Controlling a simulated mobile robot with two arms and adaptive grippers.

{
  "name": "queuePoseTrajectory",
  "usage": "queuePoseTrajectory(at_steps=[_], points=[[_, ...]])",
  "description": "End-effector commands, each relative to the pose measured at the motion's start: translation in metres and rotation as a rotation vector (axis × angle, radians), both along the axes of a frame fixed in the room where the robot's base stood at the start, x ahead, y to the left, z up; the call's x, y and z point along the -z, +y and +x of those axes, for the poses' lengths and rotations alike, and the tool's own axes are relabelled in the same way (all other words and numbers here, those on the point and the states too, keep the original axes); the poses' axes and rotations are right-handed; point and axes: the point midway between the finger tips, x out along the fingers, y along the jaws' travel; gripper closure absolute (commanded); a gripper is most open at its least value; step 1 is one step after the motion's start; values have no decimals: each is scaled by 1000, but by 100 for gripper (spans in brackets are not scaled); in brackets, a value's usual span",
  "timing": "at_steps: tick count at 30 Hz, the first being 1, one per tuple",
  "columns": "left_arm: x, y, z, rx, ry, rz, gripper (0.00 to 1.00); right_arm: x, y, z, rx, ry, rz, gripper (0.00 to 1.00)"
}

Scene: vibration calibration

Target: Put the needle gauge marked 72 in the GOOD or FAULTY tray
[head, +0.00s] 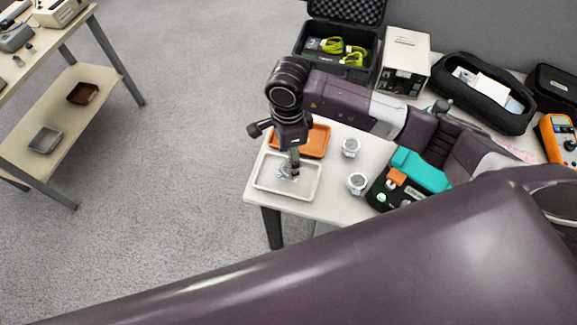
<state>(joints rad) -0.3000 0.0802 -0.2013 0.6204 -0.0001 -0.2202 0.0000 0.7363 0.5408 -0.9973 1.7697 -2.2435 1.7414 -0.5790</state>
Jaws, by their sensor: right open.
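A white tray (265,184) lies at the front left corner of the table, with an orange tray (318,139) right behind it. My right gripper (290,168) points down over the white tray and is open. A small round gauge (284,173) shows in the white tray at the fingertips, partly hidden by them; I cannot tell whether they touch it. Two more round gauges, one farther back (351,147) and one nearer (357,183), stand on the table to the right of the trays. The numbers and tray labels are too small to read. My left gripper is not in view.
A teal and black device (420,169) stands right of the gauges. Behind are an open black case (327,47) with yellow-green cables, a white box instrument (404,60), a black pouch (485,93) and an orange multimeter (557,137). A shelf unit (62,120) stands far left across open carpet.

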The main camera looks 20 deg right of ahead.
Motion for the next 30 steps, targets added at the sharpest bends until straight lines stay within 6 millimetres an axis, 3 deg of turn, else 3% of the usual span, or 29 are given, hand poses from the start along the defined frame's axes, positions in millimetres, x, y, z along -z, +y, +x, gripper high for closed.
queuePoseTrajectory(at_steps=[6, 12, 30], points=[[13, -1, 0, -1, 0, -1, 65, -42, 0, 1, -1, -5, 0, 45], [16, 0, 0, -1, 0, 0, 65, -62, 0, 0, 1, -1, 0, 45], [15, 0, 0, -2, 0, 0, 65, -64, 0, 0, 1, 1, 0, 45]])
